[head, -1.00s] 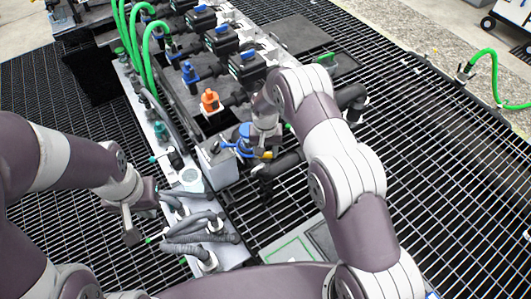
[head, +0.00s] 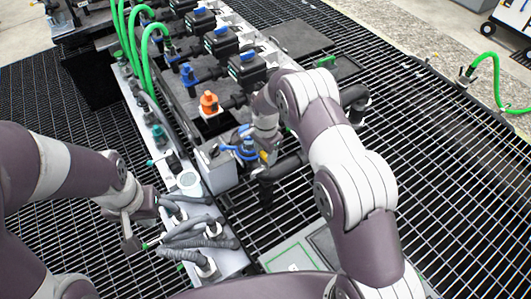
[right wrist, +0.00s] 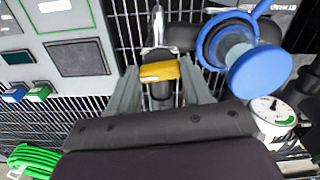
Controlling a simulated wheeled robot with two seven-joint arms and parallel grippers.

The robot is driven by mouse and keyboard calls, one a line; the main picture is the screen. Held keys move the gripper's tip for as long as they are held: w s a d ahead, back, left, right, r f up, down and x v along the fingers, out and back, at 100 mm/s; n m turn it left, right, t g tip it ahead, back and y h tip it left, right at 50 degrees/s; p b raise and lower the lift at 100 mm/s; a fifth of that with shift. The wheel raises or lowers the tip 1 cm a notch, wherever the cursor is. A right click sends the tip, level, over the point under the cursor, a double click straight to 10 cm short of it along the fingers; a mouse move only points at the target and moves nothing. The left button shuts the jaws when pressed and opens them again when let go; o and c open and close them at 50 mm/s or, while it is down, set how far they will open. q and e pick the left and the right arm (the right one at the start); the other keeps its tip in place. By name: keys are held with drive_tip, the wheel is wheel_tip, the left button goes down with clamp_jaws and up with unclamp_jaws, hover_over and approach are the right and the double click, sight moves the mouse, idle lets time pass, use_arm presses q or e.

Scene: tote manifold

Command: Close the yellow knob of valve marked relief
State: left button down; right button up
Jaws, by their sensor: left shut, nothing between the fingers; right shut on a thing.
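The yellow knob (right wrist: 160,72) shows in the right wrist view between the fingers of my right gripper (right wrist: 162,85), which is shut on it. It sits on a dark pipe fitting with a metal part behind it. In the head view, a bit of yellow (head: 264,156) shows below my right gripper (head: 262,148), and the arm hides most of the valve. I cannot read a relief label in either view. My left gripper (head: 132,232) is shut and empty at the left, beside the grey hoses and apart from the knob.
A blue round cap (right wrist: 255,70) and a pressure gauge (right wrist: 272,115) stand right of the knob in the right wrist view. An orange valve knob (head: 209,101) and blue valve knobs (head: 189,73) line the manifold. Grey hoses (head: 185,238) lie near my left gripper. Open grating (head: 440,190) lies right.

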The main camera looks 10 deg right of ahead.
sight(265, 154)
drive_tip(key=shift+w+r+m, duration=0.1)
drive_tip(key=shift+m, duration=0.8)
drive_tip(key=o, duration=1.1)
drive_tip(key=shift+c, duration=0.2)
drive_tip(key=shift+r, duration=0.3)
wheel_tip(265, 154, up, 12)
drive_tip(key=shift+b, duration=0.4)
